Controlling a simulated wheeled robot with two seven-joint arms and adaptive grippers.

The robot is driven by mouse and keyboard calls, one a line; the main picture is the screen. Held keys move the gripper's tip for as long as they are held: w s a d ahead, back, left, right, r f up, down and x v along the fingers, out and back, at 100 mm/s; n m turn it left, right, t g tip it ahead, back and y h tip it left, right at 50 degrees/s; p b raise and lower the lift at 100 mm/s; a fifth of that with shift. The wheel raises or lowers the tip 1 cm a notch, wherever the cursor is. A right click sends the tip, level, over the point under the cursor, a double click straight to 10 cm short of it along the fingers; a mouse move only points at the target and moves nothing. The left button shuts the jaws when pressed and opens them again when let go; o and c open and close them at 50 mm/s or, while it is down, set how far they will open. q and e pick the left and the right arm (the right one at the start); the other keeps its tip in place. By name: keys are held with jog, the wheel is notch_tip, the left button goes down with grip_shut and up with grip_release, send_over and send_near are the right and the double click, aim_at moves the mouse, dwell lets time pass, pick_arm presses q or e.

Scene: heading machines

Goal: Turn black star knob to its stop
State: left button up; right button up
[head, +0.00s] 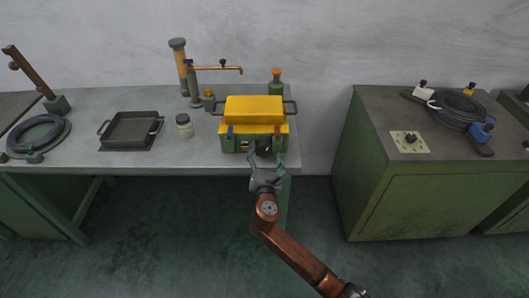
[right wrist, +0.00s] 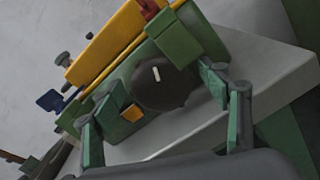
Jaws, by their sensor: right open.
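A black knob (right wrist: 166,84) with a short white mark sits on the front of a green and yellow machine (right wrist: 112,45). In the head view the machine (head: 254,109) stands at the right end of the grey bench, and the knob (head: 264,150) is partly hidden by my gripper. My right gripper (head: 266,160) is open in front of it. In the right wrist view my right gripper (right wrist: 153,88) has one finger on each side of the knob, with visible gaps. My left gripper is not in view.
A jar (head: 184,126), a dark pan (head: 131,129) and a coiled hose (head: 38,136) are on the bench (head: 90,102). A green bottle (head: 276,84) stands behind the machine. The right cabinet (head: 420,205) holds another black knob (head: 410,138) on a plate and a coiled cable (head: 458,108).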

jog(key=c, duration=1.1)
jog(key=shift+a, duration=0.1)
jog(key=shift+c, duration=0.3)
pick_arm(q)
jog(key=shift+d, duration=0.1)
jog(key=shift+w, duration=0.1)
pick_arm(e)
jog(key=shift+m, duration=0.3)
jog(key=m, duration=0.3)
jog(key=shift+f+p, duration=0.1)
jog(key=shift+p, duration=0.3)
jog(key=shift+d+m, duration=0.2)
jog(key=shift+m, duration=0.9)
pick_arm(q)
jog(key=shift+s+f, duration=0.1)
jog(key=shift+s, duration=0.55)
pick_arm(e)
jog(key=shift+m, duration=0.7)
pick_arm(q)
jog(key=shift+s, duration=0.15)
